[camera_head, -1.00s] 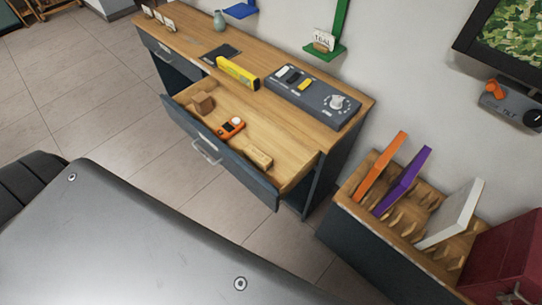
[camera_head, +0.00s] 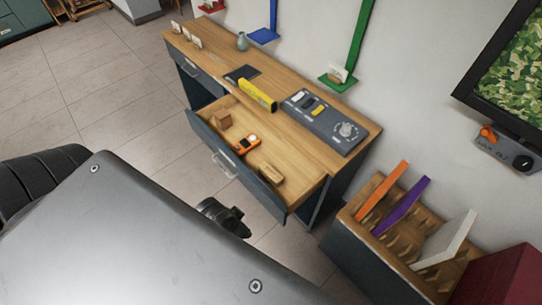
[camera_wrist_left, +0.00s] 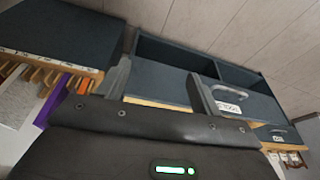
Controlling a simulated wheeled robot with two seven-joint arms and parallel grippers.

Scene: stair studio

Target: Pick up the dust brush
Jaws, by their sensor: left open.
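A small wooden piece (camera_head: 270,174) lies at the near right end of the open drawer (camera_head: 236,172); it may be the dust brush, but its bristles are too small to make out. A brown block (camera_head: 222,121) and an orange device (camera_head: 247,143) lie in the same drawer. My left gripper (camera_wrist_left: 160,82) is open, with nothing between its fingers in the left wrist view. Beyond the fingers is the dark cabinet with a labelled, handled front (camera_wrist_left: 232,108). My right gripper is not in view.
The wooden counter (camera_head: 290,122) holds a yellow level (camera_head: 258,96) and a grey control panel (camera_head: 325,122). A rack (camera_head: 380,235) with orange, purple and white panels stands at the right. A dark part of mine shows below the drawer.

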